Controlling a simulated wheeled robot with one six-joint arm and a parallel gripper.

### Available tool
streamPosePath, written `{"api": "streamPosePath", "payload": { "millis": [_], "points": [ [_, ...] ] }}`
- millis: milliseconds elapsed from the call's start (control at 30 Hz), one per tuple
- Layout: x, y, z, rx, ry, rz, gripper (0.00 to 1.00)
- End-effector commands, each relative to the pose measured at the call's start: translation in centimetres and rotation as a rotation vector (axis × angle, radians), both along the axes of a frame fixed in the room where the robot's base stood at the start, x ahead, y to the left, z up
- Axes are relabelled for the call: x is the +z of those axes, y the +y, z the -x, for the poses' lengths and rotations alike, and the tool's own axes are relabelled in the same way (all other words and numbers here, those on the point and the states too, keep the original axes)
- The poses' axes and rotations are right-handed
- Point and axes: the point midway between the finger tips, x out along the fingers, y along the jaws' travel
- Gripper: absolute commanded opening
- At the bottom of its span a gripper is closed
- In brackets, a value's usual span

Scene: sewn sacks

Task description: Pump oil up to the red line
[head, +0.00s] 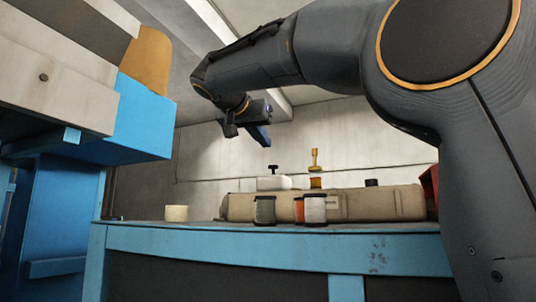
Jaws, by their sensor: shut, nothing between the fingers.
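My gripper (262,140) hangs from the arm above the back of the bench, shut and empty. It is well above the items below and touches none of them. A yellow pump-like plunger (315,160) stands upright behind the jars, right of the gripper. An amber part (315,182) shows just below it; its lower part is hidden. A pale container with a black T-shaped top (272,171) is left of it. I cannot tell which of these holds the oil. No red line can be made out.
The blue bench (250,244) carries a long beige sewn sack (385,204), a grey jar (265,210), a white jar (316,209), an orange jar (299,210) and a cream roll (176,213). A blue machine (142,120) stands left. A red object (429,186) is partly hidden by my arm.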

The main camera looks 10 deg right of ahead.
Motion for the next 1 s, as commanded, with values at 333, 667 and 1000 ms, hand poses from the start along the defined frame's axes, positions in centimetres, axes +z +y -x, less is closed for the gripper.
{"api": "streamPosePath", "payload": {
  "millis": [333,667,1000],
  "points": [
    [1.0,2.3,3.2,0.002,-0.002,0.001,0.0],
    [1.1,2.4,3.4,0.001,-0.002,0.001,0.0],
    [1.1,2.3,3.4,0.0,-0.002,0.001,0.0]
  ]
}}
